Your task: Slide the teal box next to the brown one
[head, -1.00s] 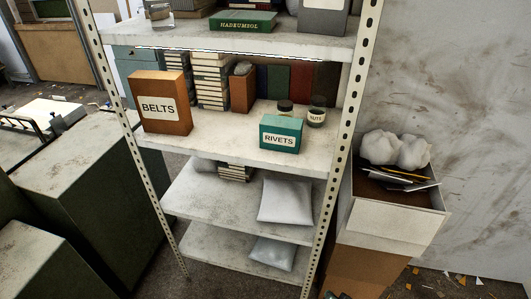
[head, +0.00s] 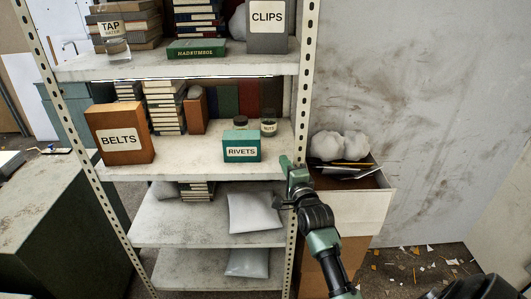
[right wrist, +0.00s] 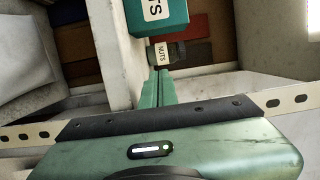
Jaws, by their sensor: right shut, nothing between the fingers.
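The teal box labelled RIVETS (head: 241,147) stands upright near the front edge of the middle shelf, right of centre. In the right wrist view the teal box (right wrist: 158,17) shows at the top, partly cut off. The brown box labelled BELTS (head: 120,134) stands at the left end of the same shelf, with a wide bare gap between the two. My right gripper (head: 284,160) is shut and empty, to the right of the teal box by the right front post, apart from the box in the head view. Its closed fingers (right wrist: 158,78) show in the right wrist view. My left gripper is out of view.
A jar labelled NUTS (head: 269,127) and another jar (head: 241,122) stand behind the teal box. Books (head: 165,108) fill the back. The perforated right post (head: 304,85) is close to my right gripper. The shelf board (head: 185,155) is clear between the boxes.

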